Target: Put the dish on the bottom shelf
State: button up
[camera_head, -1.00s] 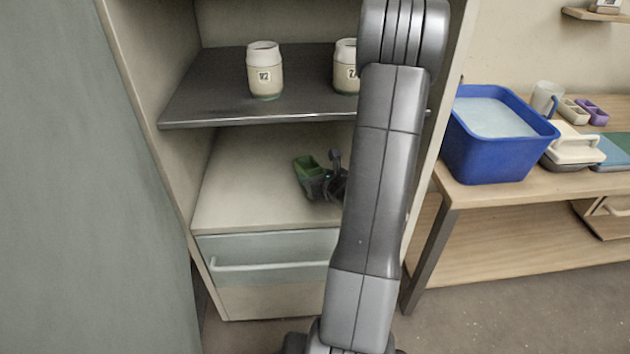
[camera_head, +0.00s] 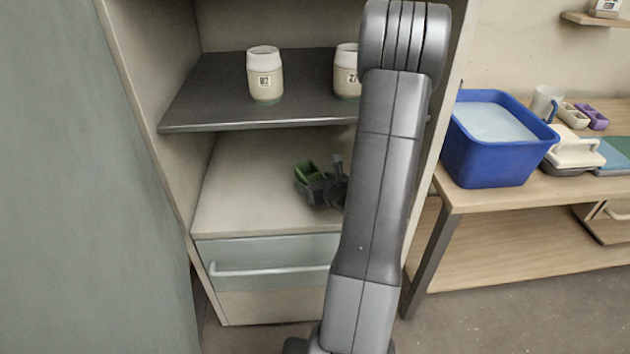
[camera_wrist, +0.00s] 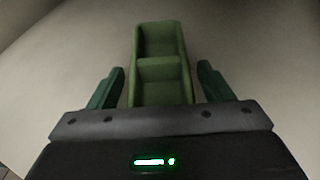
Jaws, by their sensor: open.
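The dish (camera_wrist: 162,60) is green with two compartments. In the wrist view it lies on a pale surface, its near end between the two fingers of my gripper (camera_wrist: 160,85). The fingers are open, with a gap on each side of the dish. In the head view the dish (camera_head: 308,172) sits on the bottom shelf (camera_head: 240,195) of the cabinet. My gripper (camera_head: 325,187) is just in front of it and hides part of it. My arm hides the right part of the shelf.
A dark upper shelf (camera_head: 205,105) holds two pale labelled jars, one (camera_head: 265,78) at the middle and one (camera_head: 346,72) partly behind my arm. A drawer (camera_head: 265,262) is below. A blue bucket (camera_head: 490,155) stands on the table at right. The left of the bottom shelf is clear.

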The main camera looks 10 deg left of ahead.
jog(key=p+v, duration=0.2)
jog(key=v, duration=0.9)
jog(key=shift+s, duration=0.2)
dwell(0.7)
